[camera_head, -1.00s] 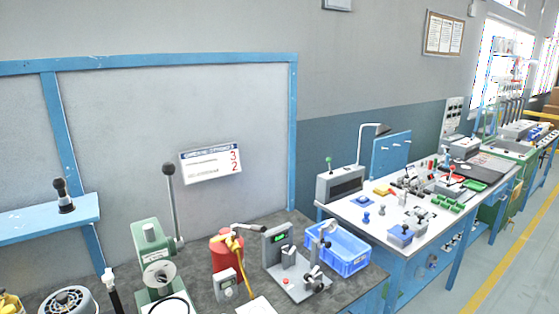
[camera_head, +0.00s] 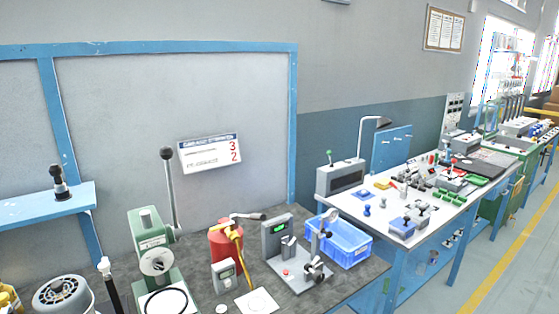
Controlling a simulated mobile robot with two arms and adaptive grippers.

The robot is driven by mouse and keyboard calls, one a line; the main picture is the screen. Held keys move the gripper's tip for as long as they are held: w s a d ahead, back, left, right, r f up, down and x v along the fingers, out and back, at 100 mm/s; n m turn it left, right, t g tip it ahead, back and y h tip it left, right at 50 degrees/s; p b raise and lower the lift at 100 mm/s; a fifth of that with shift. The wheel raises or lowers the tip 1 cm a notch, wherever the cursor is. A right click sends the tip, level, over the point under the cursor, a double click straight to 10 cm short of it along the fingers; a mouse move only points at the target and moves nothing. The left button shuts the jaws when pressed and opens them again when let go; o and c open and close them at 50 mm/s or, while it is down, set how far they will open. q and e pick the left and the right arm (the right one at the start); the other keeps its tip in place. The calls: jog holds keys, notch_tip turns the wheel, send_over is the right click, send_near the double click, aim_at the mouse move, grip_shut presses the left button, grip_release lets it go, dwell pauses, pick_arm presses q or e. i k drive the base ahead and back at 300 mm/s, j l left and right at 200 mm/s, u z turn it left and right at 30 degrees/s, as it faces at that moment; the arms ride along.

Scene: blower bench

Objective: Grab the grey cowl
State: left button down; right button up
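A round grey vented part (camera_head: 63,297), which looks like the grey cowl, sits at the lower left of the dark bench. The bottom edge of the picture cuts off its lower part. Slots ring its top around a dark centre. Neither of my grippers shows in the head view.
A green arbor press (camera_head: 152,250), a red canister (camera_head: 225,246), a small grey meter (camera_head: 223,274), a grey test fixture (camera_head: 290,252) and a blue crate (camera_head: 350,247) crowd the bench. A black-handled tool (camera_head: 110,285) stands right of the vented part. A blue shelf (camera_head: 40,203) overhangs the left.

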aim_at(80, 302)
jog(key=u, duration=1.4)
jog(key=i+j, duration=0.1)
jog(key=j, duration=0.2)
jog(key=i+j+u, duration=0.15)
jog(key=j, duration=0.2)
jog(key=i+j, duration=0.1)
jog(key=j, duration=0.2)
jog(key=u, duration=0.05)
